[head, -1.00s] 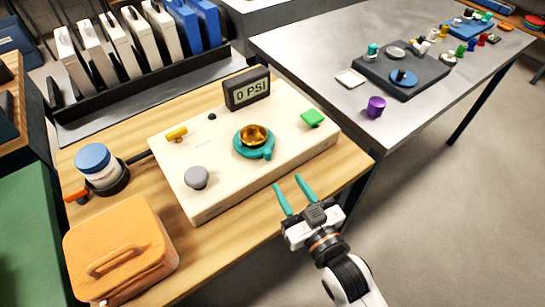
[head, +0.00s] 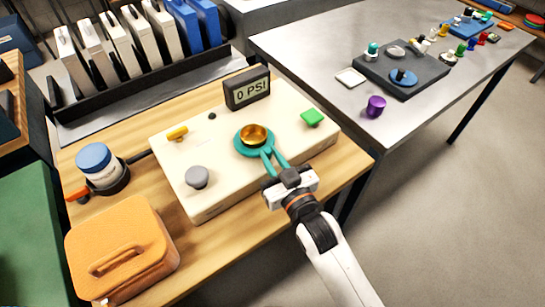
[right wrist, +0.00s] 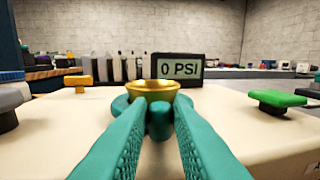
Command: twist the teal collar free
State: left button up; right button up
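The teal collar (head: 240,139) is a ring around the base of a gold cup (head: 254,133) on the cream panel (head: 205,146). A teal lug sticks out from the collar toward me. In the right wrist view the lug (right wrist: 159,121) stands between my fingertips, with the gold cup (right wrist: 152,89) just behind it. My right gripper (head: 267,152) has teal fingers, narrowed with their tips on either side of the lug; they appear to touch it. The collar's far side is partly hidden by the cup. My left gripper is not in view.
On the panel are a green knob (head: 312,117), a yellow knob (head: 177,133), a grey knob (head: 197,177) and a display (head: 247,90) reading 0 PSI. An orange case (head: 120,245) and a blue-topped jar (head: 95,160) stand left. The floor at right is clear.

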grip_shut()
